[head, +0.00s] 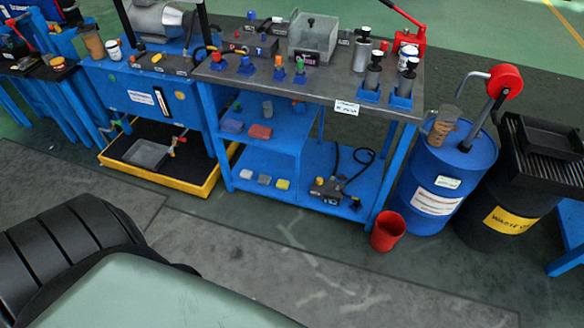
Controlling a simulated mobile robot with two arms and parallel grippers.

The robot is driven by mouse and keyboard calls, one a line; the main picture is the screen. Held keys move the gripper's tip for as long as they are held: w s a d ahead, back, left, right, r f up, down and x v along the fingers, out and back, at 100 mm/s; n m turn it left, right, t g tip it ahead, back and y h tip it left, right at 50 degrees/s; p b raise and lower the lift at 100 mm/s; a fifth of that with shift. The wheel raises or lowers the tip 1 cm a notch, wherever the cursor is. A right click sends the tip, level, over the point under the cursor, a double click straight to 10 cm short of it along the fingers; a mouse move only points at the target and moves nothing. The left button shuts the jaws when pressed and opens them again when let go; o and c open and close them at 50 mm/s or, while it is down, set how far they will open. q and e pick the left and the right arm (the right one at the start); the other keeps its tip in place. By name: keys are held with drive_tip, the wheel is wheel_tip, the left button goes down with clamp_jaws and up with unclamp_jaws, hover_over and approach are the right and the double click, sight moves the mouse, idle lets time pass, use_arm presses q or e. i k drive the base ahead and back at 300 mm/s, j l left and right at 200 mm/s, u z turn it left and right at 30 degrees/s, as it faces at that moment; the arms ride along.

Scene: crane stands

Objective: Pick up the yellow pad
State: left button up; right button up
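The yellow pad (282,184) is a small block on the lower shelf of the blue workbench (213,123), near the shelf's front edge. Nothing covers the pad. Neither of my grippers shows in the head view.
A red block (260,132) lies on the middle shelf. A black device with a cable (328,188) is right of the pad. A red bucket (388,231) and blue drum (447,176) stand at right, a yellow-edged tray (180,187) at left. Floor in front is clear.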

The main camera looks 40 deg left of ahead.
sight(281, 184)
drive_tip(key=j+z, duration=0.85)
drive_tip(key=k+j, duration=0.05)
drive_tip(key=j, duration=0.05)
